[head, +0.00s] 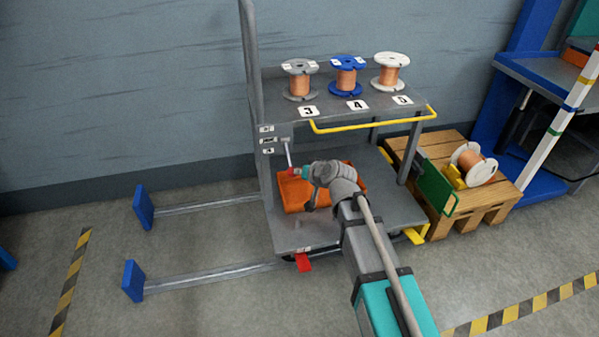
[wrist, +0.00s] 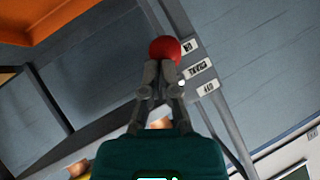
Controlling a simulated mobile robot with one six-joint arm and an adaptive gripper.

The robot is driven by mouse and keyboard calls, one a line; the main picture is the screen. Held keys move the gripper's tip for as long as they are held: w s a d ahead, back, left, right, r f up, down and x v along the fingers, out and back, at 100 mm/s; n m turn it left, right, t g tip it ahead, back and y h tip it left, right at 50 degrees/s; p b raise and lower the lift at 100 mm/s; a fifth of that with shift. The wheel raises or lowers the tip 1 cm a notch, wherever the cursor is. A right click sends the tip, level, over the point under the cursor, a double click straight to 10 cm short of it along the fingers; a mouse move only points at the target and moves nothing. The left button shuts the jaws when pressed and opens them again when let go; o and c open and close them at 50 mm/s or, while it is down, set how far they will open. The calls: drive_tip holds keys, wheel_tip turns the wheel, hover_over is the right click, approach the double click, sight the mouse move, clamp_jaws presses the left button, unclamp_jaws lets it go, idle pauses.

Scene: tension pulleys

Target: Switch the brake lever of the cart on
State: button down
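The cart (head: 385,200) stands against the wall, with a lower deck and an upper shelf. Its brake lever (head: 289,155) is a thin pale rod that hangs steeply down from the left post. The lever's red knob (wrist: 165,49) also shows in the head view (head: 292,172). My gripper (head: 302,172) reaches in from the right below the upper shelf. In the wrist view my gripper's fingertips (wrist: 159,70) are close together at the knob, which lies just beyond them. Touch is not clear. Label plates (wrist: 198,68) sit beside the lever, upside down in the wrist view.
An orange bin (head: 295,194) sits on the lower deck below my gripper. Several spools include a blue one (head: 346,76) on the upper shelf. A yellow rail (head: 375,123) edges that shelf. A wooden pallet (head: 497,205) stands at right. Floor at left has rails (head: 205,205).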

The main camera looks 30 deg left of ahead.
drive_tip(key=shift+d+r, duration=0.1)
drive_tip(key=shift+r, duration=0.05)
drive_tip(key=d+f+p+v, duration=0.1)
drive_tip(key=p+v, duration=0.4)
drive_tip(key=v, duration=0.7)
drive_tip(key=shift+s+d+f, duration=0.2)
drive_tip(key=shift+d, duration=0.1)
drive_tip(key=shift+d, duration=0.1)
drive_tip(key=w+d+f+m+g+h+p, duration=0.1)
drive_tip(key=w+d+f+h+p, duration=0.15)
drive_tip(key=d, duration=0.85)
drive_tip(key=w+d+f+m+h+p, duration=0.15)
drive_tip(key=d+h, duration=0.25)
drive_tip(key=d, duration=0.8)
drive_tip(key=s+d+m+g+h+p, duration=0.1)
drive_tip(key=s+d+m+g+h, duration=0.1)
drive_tip(key=d, duration=0.8)
drive_tip(key=s+d+m+g+h, duration=0.1)
drive_tip(key=s+d+m+h, duration=0.15)
drive_tip(key=d, duration=0.85)
wheel_tip(320, 180, up, 38)
drive_tip(key=p, duration=3.8)
drive_tip(key=shift+w+a, duration=0.15)
drive_tip(key=shift+a, duration=0.15)
